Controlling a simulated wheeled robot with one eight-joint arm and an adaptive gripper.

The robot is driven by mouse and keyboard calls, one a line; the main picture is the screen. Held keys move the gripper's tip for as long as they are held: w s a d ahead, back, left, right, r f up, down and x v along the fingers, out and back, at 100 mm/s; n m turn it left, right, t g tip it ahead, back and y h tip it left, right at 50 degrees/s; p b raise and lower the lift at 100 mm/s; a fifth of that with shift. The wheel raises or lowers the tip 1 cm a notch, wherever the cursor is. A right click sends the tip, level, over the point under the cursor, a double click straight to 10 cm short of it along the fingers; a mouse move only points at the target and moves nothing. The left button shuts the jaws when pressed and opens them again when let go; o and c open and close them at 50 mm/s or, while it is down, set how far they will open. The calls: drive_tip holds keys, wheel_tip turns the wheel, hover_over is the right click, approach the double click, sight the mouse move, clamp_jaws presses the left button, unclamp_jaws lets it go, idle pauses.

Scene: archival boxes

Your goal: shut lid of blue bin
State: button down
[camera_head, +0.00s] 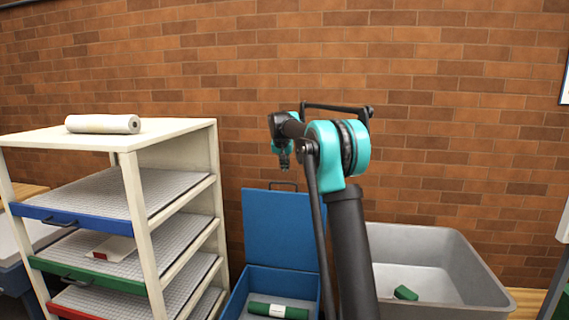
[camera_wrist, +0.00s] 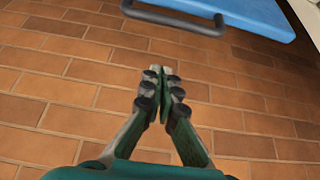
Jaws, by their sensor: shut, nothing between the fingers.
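The blue bin (camera_head: 240,291) stands on the floor side, between the shelf rack and a grey tub. Its blue lid (camera_head: 285,228) is raised upright at the back, with a dark handle (camera_head: 283,186) on its top edge. In the wrist view the lid (camera_wrist: 235,12) shows at the top right, with its handle (camera_wrist: 175,19) at the top. My gripper (camera_head: 284,163) is above the lid in the head view, apart from it. In the wrist view my gripper (camera_wrist: 160,82) is shut and empty, below the handle in the picture and not touching it.
Inside the bin lies a green roll (camera_head: 278,311) with a white band. A grey tub (camera_head: 430,245) holding a green item (camera_head: 405,293) is right. A brick wall (camera_head: 430,120) is behind.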

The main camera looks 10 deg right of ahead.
drive_tip(key=shift+s+a+f, duration=0.1)
drive_tip(key=shift+s+f, duration=0.15)
drive_tip(key=shift+f, duration=0.5)
drive_tip(key=shift+s+a+f, duration=0.1)
drive_tip(key=shift+s+f, duration=0.2)
drive_tip(key=shift+f, duration=0.45)
drive_tip(key=shift+s+f, duration=0.25)
drive_tip(key=shift+f, duration=0.5)
drive_tip(key=shift+s, duration=0.15)
